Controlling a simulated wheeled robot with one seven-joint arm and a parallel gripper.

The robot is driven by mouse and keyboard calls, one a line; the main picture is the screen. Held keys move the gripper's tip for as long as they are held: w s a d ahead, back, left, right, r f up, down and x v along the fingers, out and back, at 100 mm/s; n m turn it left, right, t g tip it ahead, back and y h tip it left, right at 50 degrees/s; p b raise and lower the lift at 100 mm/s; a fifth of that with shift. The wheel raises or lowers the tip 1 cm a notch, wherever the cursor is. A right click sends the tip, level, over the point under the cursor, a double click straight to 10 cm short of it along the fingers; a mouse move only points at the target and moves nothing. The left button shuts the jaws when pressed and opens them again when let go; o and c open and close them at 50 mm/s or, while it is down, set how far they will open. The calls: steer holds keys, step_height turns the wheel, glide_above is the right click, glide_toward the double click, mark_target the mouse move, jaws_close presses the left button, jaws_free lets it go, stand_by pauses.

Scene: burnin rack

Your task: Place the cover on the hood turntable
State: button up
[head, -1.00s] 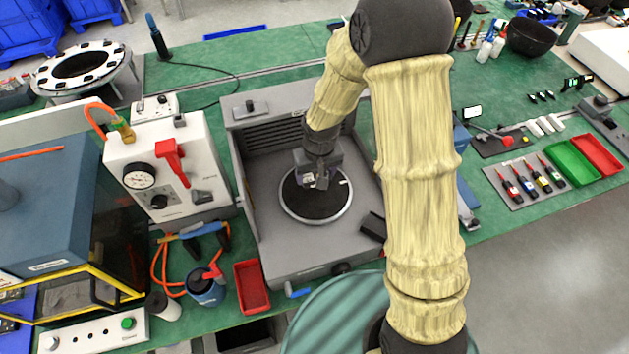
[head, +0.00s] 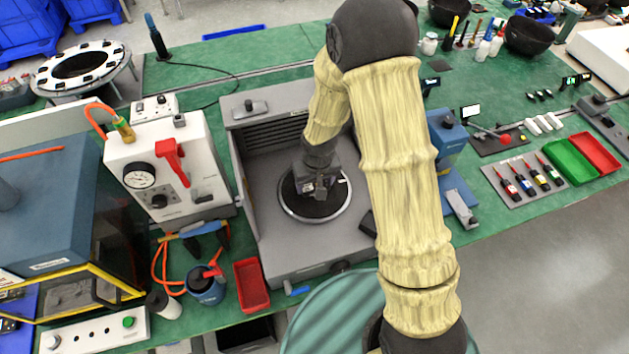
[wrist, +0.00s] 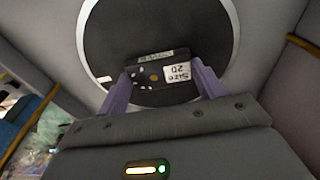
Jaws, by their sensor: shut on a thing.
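The hood turntable (head: 296,208) is a black disc with a pale rim on the floor of the grey open hood. It also fills the upper middle of the wrist view (wrist: 205,30). My gripper (head: 322,192) is over the turntable in the head view. In the wrist view its two purple fingers (wrist: 160,78) are shut on the cover (wrist: 150,70), a small dark piece with a white "Size 20" label. The black disc lies behind the cover there. I cannot tell whether the cover touches the disc.
The hood's grey walls (head: 240,180) rise around the turntable at the left and back. A dark object (head: 368,224) lies at the hood's right front, partly behind my arm. A red tray (head: 252,286) and a blue cup (head: 205,287) stand left of the hood's front.

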steer(key=o, duration=1.1)
steer(key=shift+f, duration=0.1)
steer(key=shift+c, duration=0.2)
steer(key=shift+r, duration=0.75)
step_height(320, 180, up, 11)
steer(key=s, duration=0.1)
steer(key=shift+s+d+f, duration=0.15)
steer(key=shift+s+d, duration=0.05)
steer(key=shift+s, duration=0.2)
steer(key=shift+w+d, duration=0.1)
steer(key=shift+d, duration=0.05)
